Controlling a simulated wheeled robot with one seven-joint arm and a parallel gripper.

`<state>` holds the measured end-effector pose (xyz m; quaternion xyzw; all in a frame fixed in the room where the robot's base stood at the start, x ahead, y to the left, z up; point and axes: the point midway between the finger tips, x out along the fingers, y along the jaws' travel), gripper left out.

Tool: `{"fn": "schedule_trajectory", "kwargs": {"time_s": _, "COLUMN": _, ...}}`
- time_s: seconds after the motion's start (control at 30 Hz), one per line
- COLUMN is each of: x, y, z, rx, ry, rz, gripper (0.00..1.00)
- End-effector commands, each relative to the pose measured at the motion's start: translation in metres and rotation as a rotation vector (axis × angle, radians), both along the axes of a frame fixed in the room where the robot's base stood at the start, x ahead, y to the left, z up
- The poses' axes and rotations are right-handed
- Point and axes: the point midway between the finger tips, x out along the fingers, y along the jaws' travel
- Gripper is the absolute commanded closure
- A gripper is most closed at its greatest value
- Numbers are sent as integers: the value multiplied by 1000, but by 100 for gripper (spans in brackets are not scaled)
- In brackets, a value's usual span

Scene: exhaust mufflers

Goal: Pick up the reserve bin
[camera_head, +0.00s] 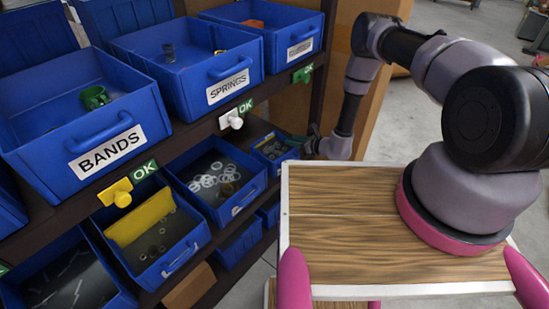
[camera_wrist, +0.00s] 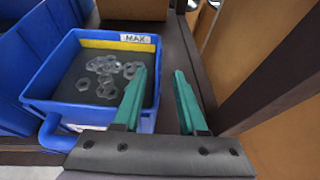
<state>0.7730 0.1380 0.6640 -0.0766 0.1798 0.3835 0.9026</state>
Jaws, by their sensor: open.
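No bin in view carries a readable "reserve" label, so I cannot tell which one it is. In the wrist view, a blue bin (camera_wrist: 52,100) with a yellow strip and a MAX label holds several grey rings. My gripper (camera_wrist: 163,78) has two teal fingers, spread apart and empty, at the right side of this bin. A gap shows between the fingers. In the head view, my gripper (camera_head: 312,138) is small and partly hidden, at the right end of the lower shelf beside a small blue bin (camera_head: 290,154).
Upper-shelf blue bins include BANDS (camera_head: 150,105) and SPRINGS (camera_head: 190,85). Below are a bin with white rings (camera_head: 240,200) and one with a yellow panel (camera_head: 185,245). A dark shelf post stands right of the fingers. A cardboard box (camera_head: 385,110) stands behind my arm.

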Motion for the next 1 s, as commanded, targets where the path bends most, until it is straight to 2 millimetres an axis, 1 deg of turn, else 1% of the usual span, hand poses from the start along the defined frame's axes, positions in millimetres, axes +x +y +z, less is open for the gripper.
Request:
{"fn": "schedule_trajectory", "kwargs": {"time_s": 0.03, "x": 3, "y": 8, "z": -3, "rx": 1, "ry": -2, "rz": 3, "gripper": 59}}
{"fn": "schedule_trajectory", "kwargs": {"time_s": 0.1, "x": 9, "y": 16, "z": -8, "rx": 1, "ry": -2, "rz": 4, "gripper": 59}}
{"fn": "schedule_trajectory", "kwargs": {"time_s": 0.2, "x": 18, "y": 25, "z": -14, "rx": 1, "ry": -2, "rz": 3, "gripper": 59}}
{"fn": "schedule_trajectory", "kwargs": {"time_s": 0.33, "x": 23, "y": 30, "z": -16, "rx": 1, "ry": 0, "rz": 1, "gripper": 59}}
{"fn": "schedule_trajectory", "kwargs": {"time_s": 0.53, "x": 23, "y": 30, "z": -16, "rx": 2, "ry": 0, "rz": 1, "gripper": 59}}
{"fn": "schedule_trajectory", "kwargs": {"time_s": 0.57, "x": 23, "y": 30, "z": -16, "rx": 1, "ry": 0, "rz": 1, "gripper": 66}}
{"fn": "schedule_trajectory", "kwargs": {"time_s": 0.6, "x": 23, "y": 30, "z": -16, "rx": 1, "ry": 0, "rz": 1, "gripper": 82}}
{"fn": "schedule_trajectory", "kwargs": {"time_s": 0.63, "x": 23, "y": 30, "z": -16, "rx": 1, "ry": 0, "rz": 1, "gripper": 93}}
{"fn": "schedule_trajectory", "kwargs": {"time_s": 0.67, "x": 23, "y": 30, "z": -16, "rx": 1, "ry": 0, "rz": 1, "gripper": 100}}
{"fn": "schedule_trajectory", "kwargs": {"time_s": 1.0, "x": 23, "y": 30, "z": -16, "rx": 1, "ry": 0, "rz": 1, "gripper": 100}}
